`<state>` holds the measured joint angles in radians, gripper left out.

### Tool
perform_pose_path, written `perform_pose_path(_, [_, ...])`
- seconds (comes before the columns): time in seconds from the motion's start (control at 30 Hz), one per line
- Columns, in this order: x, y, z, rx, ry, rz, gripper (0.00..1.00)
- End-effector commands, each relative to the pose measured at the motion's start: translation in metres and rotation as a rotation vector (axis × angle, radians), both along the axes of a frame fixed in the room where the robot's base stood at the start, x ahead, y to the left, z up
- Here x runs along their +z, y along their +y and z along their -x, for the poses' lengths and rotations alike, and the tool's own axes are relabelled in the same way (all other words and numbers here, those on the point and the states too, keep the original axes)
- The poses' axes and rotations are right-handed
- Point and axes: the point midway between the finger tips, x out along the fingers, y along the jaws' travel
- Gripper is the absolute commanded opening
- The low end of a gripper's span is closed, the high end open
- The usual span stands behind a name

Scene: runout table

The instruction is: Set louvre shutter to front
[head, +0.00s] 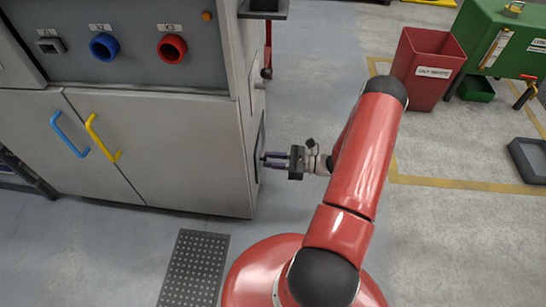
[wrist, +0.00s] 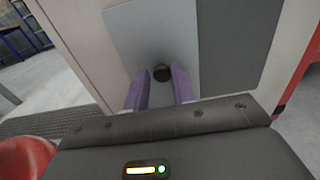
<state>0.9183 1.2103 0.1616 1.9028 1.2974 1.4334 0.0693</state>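My gripper (head: 265,159) reaches from the right toward the side face of the grey cabinet. In the wrist view its two purple fingers (wrist: 159,84) stand apart. A dark round knob (wrist: 162,73) shows between and just beyond the fingertips, with a gap on both sides, so the gripper looks open. The knob sits on a grey panel, light on its left part (wrist: 130,38) and darker on its right part (wrist: 225,50); this seems to be the shutter. No slats can be made out. In the head view the panel (head: 261,138) shows only edge-on.
The cabinet front (head: 170,130) has a blue and a yellow handle, with blue and red round fittings above. A perforated dark mat (head: 195,268) lies on the floor. A red bin (head: 427,65) and a green machine (head: 500,40) stand at back right. Floor right of my arm is mostly clear.

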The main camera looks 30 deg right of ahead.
Motion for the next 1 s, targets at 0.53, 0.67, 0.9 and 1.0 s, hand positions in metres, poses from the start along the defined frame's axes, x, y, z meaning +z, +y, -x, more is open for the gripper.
perform_pose_path(0.53, [-0.001, -0.008, 0.006, 0.000, 0.002, -0.001, 0.42])
perform_pose_path(0.67, [-0.001, -0.027, 0.019, -0.002, 0.002, 0.000, 0.42])
perform_pose_path(0.9, [-0.001, -0.056, 0.040, 0.000, 0.003, -0.002, 0.42])
perform_pose_path(1.0, [-0.001, -0.062, 0.044, 0.003, 0.003, -0.003, 0.42])
